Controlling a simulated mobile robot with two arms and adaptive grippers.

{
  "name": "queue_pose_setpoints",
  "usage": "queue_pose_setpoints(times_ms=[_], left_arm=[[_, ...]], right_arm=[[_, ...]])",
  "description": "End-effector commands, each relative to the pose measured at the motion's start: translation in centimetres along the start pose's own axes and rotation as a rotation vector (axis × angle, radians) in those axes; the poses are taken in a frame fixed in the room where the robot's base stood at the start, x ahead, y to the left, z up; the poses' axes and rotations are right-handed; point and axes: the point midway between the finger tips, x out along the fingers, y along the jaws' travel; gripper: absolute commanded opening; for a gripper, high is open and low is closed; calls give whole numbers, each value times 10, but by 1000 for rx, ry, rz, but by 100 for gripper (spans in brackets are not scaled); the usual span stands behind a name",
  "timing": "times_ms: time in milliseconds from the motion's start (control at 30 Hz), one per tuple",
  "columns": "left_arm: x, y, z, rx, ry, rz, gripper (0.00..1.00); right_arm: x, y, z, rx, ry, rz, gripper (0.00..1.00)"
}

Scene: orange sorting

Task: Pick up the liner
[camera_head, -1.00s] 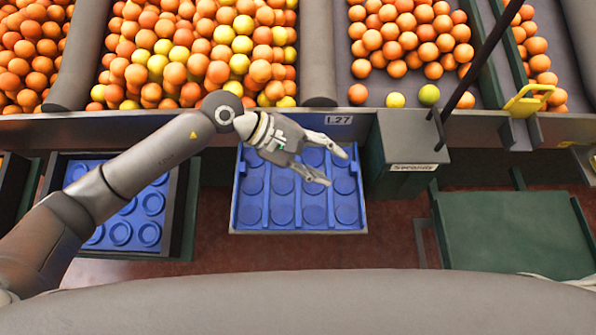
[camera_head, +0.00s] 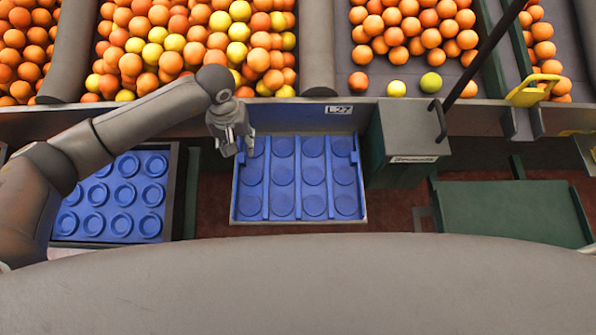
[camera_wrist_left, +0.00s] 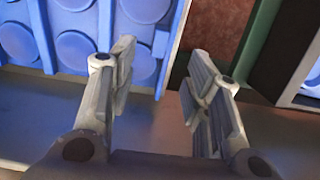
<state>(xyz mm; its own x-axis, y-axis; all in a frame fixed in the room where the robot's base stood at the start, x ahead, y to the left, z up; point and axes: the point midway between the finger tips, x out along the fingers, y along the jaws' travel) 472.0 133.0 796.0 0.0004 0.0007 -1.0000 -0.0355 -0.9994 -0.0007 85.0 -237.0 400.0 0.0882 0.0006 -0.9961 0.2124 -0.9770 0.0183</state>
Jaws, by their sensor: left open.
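A blue liner (camera_head: 283,176) with rows of round recesses lies in the open crate (camera_head: 298,227) at the centre of the head view. Its blue surface also shows at the upper left of the left wrist view (camera_wrist_left: 77,50). My left gripper (camera_head: 238,143) is open and empty, pointing down at the left back corner of this crate. In the left wrist view my left gripper (camera_wrist_left: 160,62) has one finger in front of the blue liner and crate edge, the other over the darker gap beside it. Contact cannot be told. My right gripper is out of view.
A second blue liner (camera_head: 124,194) lies in a tray at the left, partly behind my left arm. Bins of oranges (camera_head: 190,40) line the back. A green box (camera_head: 405,145) stands right of the crate, and a green panel (camera_head: 510,213) lies farther right.

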Motion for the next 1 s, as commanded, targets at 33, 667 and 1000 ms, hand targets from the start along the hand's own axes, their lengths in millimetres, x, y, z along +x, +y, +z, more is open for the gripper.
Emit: queue_pose_setpoints(times_ms=[33, 667, 1000], left_arm=[[4, 0, 2, -2, -4, -1, 45], [48, -1, 3, -1, 0, 1, 42], [48, -1, 3, -1, -1, 1, 0]], right_arm=[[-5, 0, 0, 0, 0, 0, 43], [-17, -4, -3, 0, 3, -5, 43], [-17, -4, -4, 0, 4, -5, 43]])
